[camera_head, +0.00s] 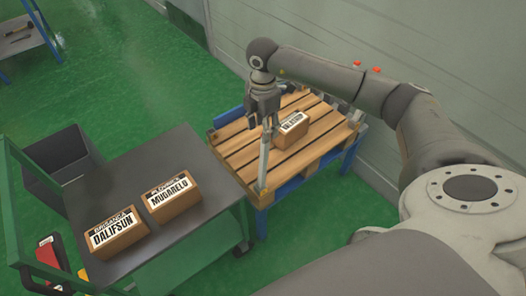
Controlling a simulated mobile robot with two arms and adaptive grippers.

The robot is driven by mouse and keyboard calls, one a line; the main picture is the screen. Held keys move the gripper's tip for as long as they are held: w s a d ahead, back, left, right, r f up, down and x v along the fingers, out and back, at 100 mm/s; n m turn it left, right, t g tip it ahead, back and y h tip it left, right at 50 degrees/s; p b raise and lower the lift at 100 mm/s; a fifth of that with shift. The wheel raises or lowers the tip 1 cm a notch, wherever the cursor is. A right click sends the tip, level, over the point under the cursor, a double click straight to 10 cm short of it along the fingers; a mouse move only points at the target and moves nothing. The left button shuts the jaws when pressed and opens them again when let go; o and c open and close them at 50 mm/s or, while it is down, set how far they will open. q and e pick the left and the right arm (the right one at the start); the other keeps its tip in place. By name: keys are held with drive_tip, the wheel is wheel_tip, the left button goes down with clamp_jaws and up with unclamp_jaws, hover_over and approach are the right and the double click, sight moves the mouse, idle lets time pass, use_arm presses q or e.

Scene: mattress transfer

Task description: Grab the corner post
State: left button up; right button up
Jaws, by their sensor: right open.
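A thin silver corner post (264,165) stands upright at the near corner of the wooden pallet (233,150). My right gripper (267,120) hangs down over the pallet with its fingers open. In the picture its fingertips lie just above the top of this post. I cannot tell whether they touch it or how far apart they are in depth. Another short silver post (355,118) stands at the pallet's right corner. My left gripper is out of view.
A labelled box (291,126) lies on the pallet, close beside the gripper. The pallet rests on a blue frame (292,186). A grey-topped cart (150,235) on the left carries two more labelled boxes. A dark bin (62,160) stands behind it. A wall (340,38) runs behind the pallet.

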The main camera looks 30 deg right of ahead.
sight(264, 148)
drive_tip(key=f, duration=0.2)
drive_tip(key=f+p, duration=0.1)
drive_tip(key=f, duration=0.2)
drive_tip(key=shift+w+d+f, duration=0.15)
drive_tip(key=shift+w, duration=0.05)
clamp_jaws()
